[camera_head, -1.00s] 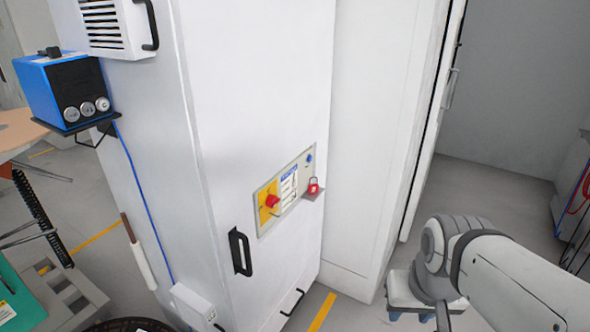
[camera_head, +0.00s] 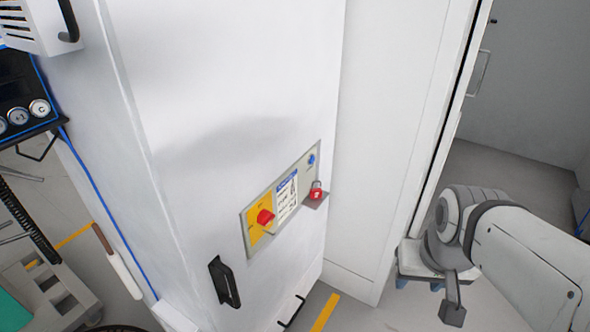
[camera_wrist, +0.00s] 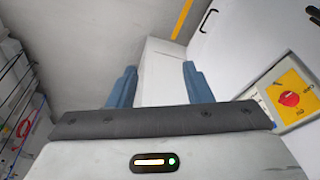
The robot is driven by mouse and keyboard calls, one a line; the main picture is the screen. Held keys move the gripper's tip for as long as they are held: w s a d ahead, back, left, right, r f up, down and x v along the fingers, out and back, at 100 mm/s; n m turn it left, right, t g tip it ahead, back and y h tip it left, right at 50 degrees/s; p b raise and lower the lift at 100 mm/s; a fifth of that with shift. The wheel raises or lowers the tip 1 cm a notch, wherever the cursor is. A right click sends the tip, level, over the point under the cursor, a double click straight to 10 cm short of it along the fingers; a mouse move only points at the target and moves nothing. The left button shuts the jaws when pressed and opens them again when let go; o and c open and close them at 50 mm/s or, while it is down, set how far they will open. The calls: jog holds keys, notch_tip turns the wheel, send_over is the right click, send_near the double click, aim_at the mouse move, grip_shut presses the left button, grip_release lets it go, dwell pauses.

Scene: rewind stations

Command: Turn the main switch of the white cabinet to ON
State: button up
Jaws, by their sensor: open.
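The white cabinet (camera_head: 230,90) fills the middle of the head view. Its control panel (camera_head: 285,224) carries the main switch (camera_head: 265,217), a red knob on a yellow plate. The knob's exact pointing direction is too small to read. In the wrist view the switch (camera_wrist: 289,98) is at the right edge, to the right of my fingers. My gripper (camera_wrist: 159,68) has two blue fingers spread apart with nothing between them. In the head view my gripper (camera_head: 419,284) is low, right of the cabinet and apart from the switch, partly hidden by my arm.
A red padlock (camera_head: 317,191) sits on a small ledge at the panel's right end, near a blue button (camera_head: 311,160). A black door handle (camera_head: 224,282) sticks out below left. A blue-edged box (camera_head: 22,95) is at far left. Open floor (camera_head: 480,165) lies at right.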

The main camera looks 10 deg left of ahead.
aim_at(271, 220)
jog(key=shift+o, duration=1.3)
jog(key=w+d+f+n+t+h+b, duration=0.1)
jog(key=w+f+n+t+b, duration=0.1)
jog(key=w, duration=0.6)
jog(key=shift+d+f+t+b, duration=0.35)
jog(key=shift+f+t+b, duration=0.25)
jog(key=shift+f, duration=0.1)
jog(key=w+a+f+n+t+y+b, duration=0.25)
jog(key=w+a+n+t+b, duration=0.2)
jog(key=w, duration=0.65)
jog(key=a+f+n+g+y+b, duration=0.1)
jog(key=a+n+y, duration=0.3)
jog(key=a, duration=0.5)
jog(key=a+f+n+g+y+b, duration=0.1)
jog(key=a+f+n+y+b, duration=0.1)
jog(key=a+n+y, duration=0.3)
jog(key=a+f+n+g+y+b, duration=0.1)
jog(key=a+n+y+b, duration=0.2)
jog(key=a, duration=1)
jog(key=shift+w+a+f+n+y, duration=0.1)
jog(key=shift+f+n+y, duration=0.1)
jog(key=shift+n+y, duration=0.55)
jog(key=shift+w+a+f+n+y, duration=0.1)
jog(key=shift+f+n+y, duration=0.1)
jog(key=shift+n+y, duration=0.45)
jog(key=shift+c, duration=0.3)
jog(key=shift+m, duration=0.25)
jog(key=c, duration=0.9)
